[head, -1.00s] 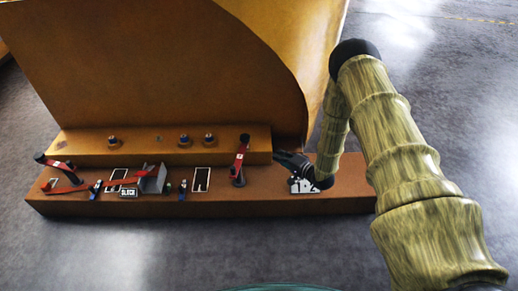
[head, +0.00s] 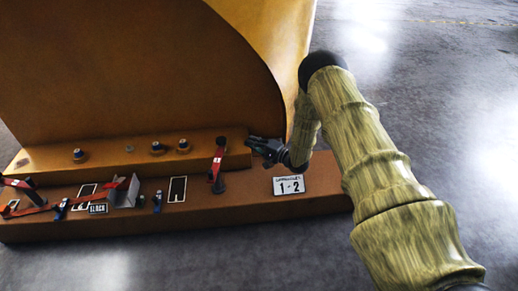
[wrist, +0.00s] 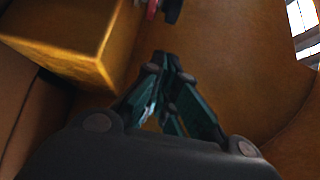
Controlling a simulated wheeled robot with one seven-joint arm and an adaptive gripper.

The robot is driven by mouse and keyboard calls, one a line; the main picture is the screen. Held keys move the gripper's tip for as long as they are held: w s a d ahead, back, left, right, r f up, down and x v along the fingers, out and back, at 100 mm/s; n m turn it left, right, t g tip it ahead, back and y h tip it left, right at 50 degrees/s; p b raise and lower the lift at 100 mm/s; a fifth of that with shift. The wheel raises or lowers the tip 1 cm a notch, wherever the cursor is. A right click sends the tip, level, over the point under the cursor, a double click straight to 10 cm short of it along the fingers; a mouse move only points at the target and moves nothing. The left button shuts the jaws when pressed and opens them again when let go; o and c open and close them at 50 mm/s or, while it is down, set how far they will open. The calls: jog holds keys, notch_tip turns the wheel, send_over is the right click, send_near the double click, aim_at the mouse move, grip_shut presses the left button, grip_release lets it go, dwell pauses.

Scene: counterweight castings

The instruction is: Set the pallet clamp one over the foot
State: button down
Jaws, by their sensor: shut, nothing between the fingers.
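One red clamp arm with a black knob (head: 217,165) stands near the right end of the brown pallet beam (head: 240,195), beside the right end of the casting's low foot (head: 105,152). I cannot tell whether its arm lies over the foot. Another red clamp (head: 25,190) is at the far left, its arm slanting along the beam. My gripper (head: 258,147) is shut and empty, right of the near clamp and apart from it. In the wrist view, my fingertips (wrist: 172,62) are together; the foot's end (wrist: 105,45) is at left and a red and black part (wrist: 160,10) at the top.
The tall curved casting (head: 120,70) rises behind the foot. A white "1-2" sign (head: 293,185) lies on the beam's right end. A grey bracket (head: 125,192), a small "block" label (head: 98,208) and black-and-white plates (head: 177,189) sit further left. Grey floor is clear in front.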

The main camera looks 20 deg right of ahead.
jog(key=w+a+b, duration=0.1)
jog(key=w+a, duration=0.1)
jog(key=w+a+b, duration=0.1)
jog(key=a, duration=0.1)
jog(key=shift+w+a+f+b, duration=0.1)
jog(key=shift+w+a+b, duration=0.2)
jog(key=shift+w+a, duration=0.2)
jog(key=shift+a, duration=0.45)
jog(key=shift+r, duration=0.2)
